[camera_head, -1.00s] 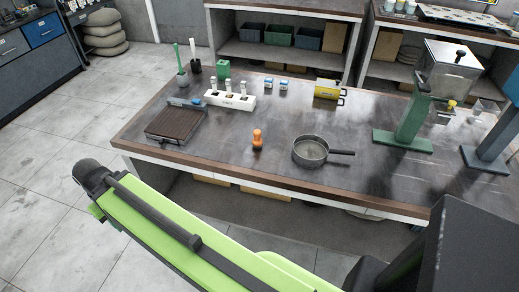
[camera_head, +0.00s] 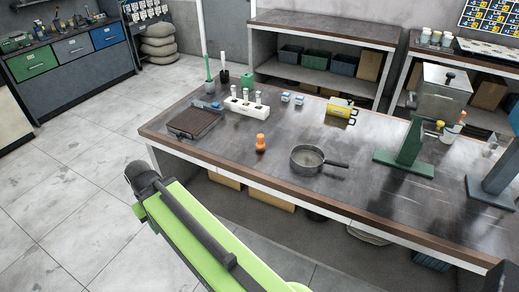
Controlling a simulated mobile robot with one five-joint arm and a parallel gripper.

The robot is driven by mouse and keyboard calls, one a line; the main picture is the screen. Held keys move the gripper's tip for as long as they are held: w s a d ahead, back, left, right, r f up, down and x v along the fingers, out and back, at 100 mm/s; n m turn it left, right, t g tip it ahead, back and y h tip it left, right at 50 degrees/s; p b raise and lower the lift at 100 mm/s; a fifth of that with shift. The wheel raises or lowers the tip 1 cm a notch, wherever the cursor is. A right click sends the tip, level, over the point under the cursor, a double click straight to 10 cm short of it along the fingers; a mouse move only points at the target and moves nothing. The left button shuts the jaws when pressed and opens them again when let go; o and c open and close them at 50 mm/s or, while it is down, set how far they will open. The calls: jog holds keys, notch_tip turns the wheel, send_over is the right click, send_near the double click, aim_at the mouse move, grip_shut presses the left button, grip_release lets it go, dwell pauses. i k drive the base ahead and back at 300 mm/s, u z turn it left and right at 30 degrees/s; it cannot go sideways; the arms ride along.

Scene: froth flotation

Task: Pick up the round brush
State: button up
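I cannot tell for sure which thing is the round brush. A small orange knobbed thing (camera_head: 260,142) stands upright near the front of the dark workbench (camera_head: 300,195), left of the pan. At the bench's back left, a thin green stick (camera_head: 207,66) stands in a grey holder (camera_head: 209,87), beside a black upright thing (camera_head: 223,67). At the right, a white cup (camera_head: 449,137) holds a few thin sticks, too small to make out. My green arm crosses the lower left, in front of the bench. My gripper is not in view.
A grey pan (camera_head: 306,160), a ridged tray (camera_head: 194,121), a white rack (camera_head: 245,107) and a yellow box (camera_head: 340,111) are on the bench. Green (camera_head: 404,158) and blue-grey (camera_head: 497,183) stands are at the right. Shelves stand behind; the floor at left is clear.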

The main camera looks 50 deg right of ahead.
aim_at(261, 145)
jog(key=z, duration=0.15)
jog(key=i, duration=0.95)
jog(key=u, duration=0.1)
